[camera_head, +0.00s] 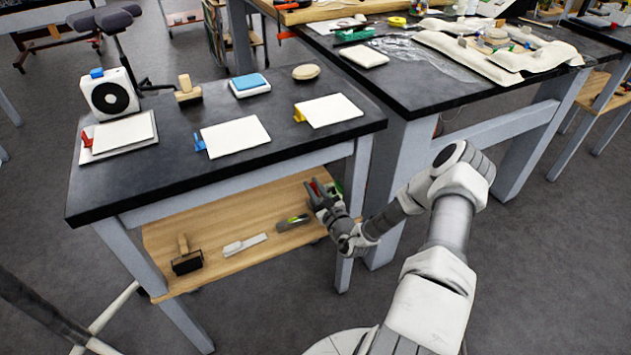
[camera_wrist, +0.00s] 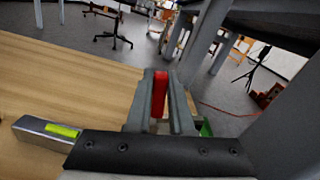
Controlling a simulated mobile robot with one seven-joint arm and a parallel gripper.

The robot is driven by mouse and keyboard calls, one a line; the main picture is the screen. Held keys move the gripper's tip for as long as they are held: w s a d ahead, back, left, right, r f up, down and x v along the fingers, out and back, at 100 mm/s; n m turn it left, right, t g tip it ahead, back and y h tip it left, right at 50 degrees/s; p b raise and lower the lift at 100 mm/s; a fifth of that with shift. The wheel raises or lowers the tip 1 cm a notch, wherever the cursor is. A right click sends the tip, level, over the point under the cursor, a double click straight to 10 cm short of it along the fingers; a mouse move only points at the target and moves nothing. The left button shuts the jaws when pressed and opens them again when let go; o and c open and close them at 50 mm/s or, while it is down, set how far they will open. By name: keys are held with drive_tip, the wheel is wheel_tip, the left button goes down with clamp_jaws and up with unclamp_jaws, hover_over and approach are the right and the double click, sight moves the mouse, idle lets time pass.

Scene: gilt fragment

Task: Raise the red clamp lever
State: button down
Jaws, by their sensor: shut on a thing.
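A small red clamp lever (camera_head: 87,140) sits at the left edge of a white panel (camera_head: 124,133) on the black table top. Its exact angle is too small to tell. My gripper (camera_head: 318,193) is low beside the wooden lower shelf, far from that lever, near the table's right leg. In the wrist view my gripper (camera_wrist: 161,76) is shut on a red upright piece (camera_wrist: 158,87) between its fingers. Most of that piece is hidden, so I cannot tell what it belongs to. The red clamp lever on the table top is not in the wrist view.
A blue clamp (camera_head: 199,142) and a yellow clamp (camera_head: 299,115) sit at two other white panels. The shelf (camera_head: 215,219) holds a brush (camera_head: 186,258), a white tool (camera_head: 245,244) and a grey tool (camera_head: 292,222). The table top overhangs the shelf.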

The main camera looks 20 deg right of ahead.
drive_tip(key=n+p, duration=0.1)
drive_tip(key=a+n+p, duration=0.1)
drive_tip(key=n, duration=0.1)
drive_tip(key=a+n+p, duration=0.1)
drive_tip(key=shift+f+n, duration=0.3)
drive_tip(key=n, duration=0.1)
drive_tip(key=a+f+n+p, duration=0.1)
drive_tip(key=n, duration=0.1)
drive_tip(key=shift+a+f+n+p, duration=0.15)
drive_tip(key=shift+f+n+p, duration=0.3)
drive_tip(key=shift+n, duration=0.55)
drive_tip(key=c, duration=0.8)
unclamp_jaws()
drive_tip(key=shift+s, duration=0.2)
